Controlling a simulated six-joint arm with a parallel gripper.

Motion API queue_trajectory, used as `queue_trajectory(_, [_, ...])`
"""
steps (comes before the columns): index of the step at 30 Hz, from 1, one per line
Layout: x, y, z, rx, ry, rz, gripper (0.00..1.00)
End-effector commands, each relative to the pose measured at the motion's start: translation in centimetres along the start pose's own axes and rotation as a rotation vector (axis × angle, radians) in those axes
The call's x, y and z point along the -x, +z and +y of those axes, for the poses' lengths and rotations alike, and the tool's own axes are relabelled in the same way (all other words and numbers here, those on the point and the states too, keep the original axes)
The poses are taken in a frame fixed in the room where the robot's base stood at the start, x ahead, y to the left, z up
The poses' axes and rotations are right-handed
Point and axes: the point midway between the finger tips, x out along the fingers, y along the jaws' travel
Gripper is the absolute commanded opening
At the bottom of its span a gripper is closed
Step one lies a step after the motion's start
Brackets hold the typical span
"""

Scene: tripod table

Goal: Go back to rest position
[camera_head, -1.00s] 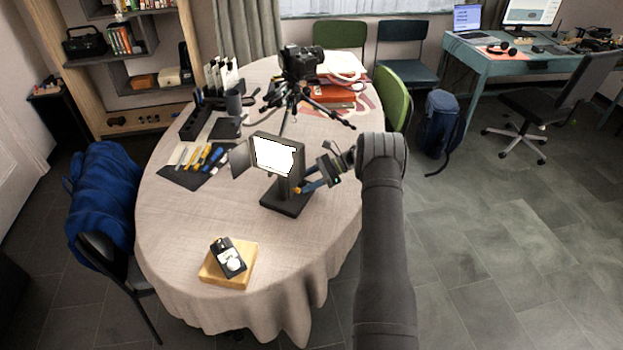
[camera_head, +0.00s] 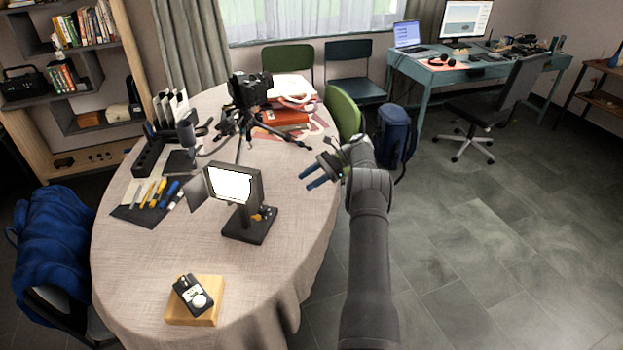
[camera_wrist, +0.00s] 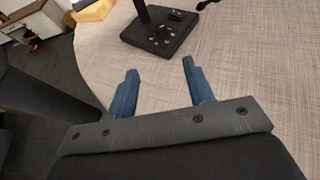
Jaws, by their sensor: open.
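My gripper (camera_head: 319,179) is open and empty in the head view, above the right edge of the oval table (camera_head: 285,215). Its blue fingers point left, towards the lit panel lamp. In the wrist view the lamp base (camera_wrist: 160,34) is beyond the fingertips.
A camera on a tripod (camera_head: 250,92) stands behind the lamp. A small black meter (camera_head: 192,294) lies on a wooden block (camera_head: 207,312) at the front. A green chair (camera_head: 343,112) and a blue backpack (camera_head: 394,135) are near the arm.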

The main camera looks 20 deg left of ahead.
Motion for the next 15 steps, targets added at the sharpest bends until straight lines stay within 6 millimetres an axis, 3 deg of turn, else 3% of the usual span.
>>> queue_trajectory(15, [0.58,0.04,0.03,0.0,0.001,0.0,0.48])
